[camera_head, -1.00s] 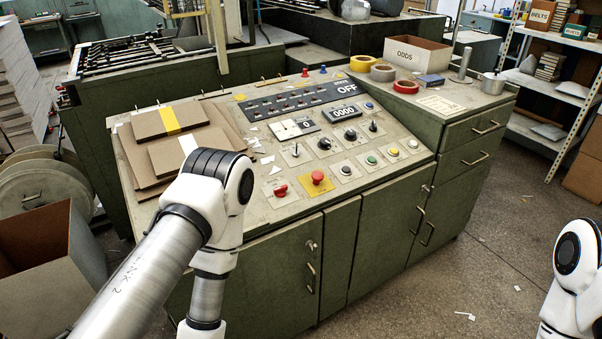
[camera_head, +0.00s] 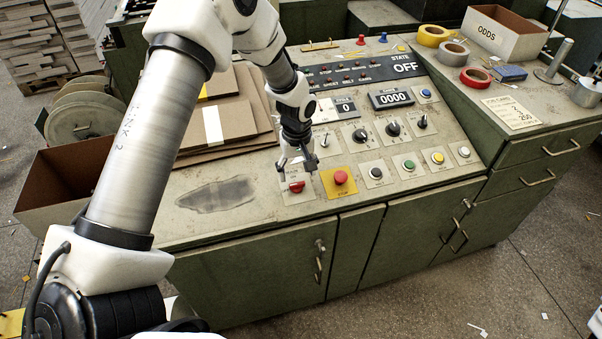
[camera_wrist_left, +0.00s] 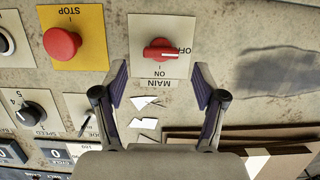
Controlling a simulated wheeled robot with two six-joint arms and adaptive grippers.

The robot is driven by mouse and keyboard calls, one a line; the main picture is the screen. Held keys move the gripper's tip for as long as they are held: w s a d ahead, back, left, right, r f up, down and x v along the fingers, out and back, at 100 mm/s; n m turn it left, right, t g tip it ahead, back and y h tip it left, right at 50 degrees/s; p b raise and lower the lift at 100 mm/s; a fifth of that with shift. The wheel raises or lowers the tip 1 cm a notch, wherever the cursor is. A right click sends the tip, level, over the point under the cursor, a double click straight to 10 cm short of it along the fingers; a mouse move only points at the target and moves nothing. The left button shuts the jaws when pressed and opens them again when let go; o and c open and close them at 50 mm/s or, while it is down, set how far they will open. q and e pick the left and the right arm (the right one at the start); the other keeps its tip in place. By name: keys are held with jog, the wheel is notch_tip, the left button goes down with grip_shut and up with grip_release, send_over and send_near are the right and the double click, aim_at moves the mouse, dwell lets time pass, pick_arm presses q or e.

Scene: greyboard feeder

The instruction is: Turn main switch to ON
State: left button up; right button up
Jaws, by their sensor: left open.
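The main switch (camera_head: 296,187) is a red rotary knob on a pale plate at the near edge of the sloped control panel. In the left wrist view, the red knob (camera_wrist_left: 160,52) has its white mark toward the OFF lettering at the right; the ON and MAIN lettering shows upside down below it. My left gripper (camera_head: 296,163) is open, just above and behind the switch. In the wrist view, the open left fingers (camera_wrist_left: 160,80) stand on either side of the knob's plate, with nothing between them touching the knob. The state display (camera_head: 405,67) reads OFF. My right gripper is out of view.
A red mushroom STOP button (camera_head: 341,177) on a yellow plate sits right beside the switch. Black knobs and coloured push buttons lie farther right. Greyboard sheets (camera_head: 235,120) lie on the panel's left. Tape rolls and an ODDS box (camera_head: 503,36) stand at the upper right.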

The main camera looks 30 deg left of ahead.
aim_at(297, 183)
pick_arm(q)
notch_tip(297, 183, down, 4)
jog(key=shift+f, duration=0.1)
jog(key=shift+w+f, duration=0.15)
jog(key=shift+c, duration=0.4)
jog(key=shift+s, duration=0.25)
jog(key=c, duration=1.1)
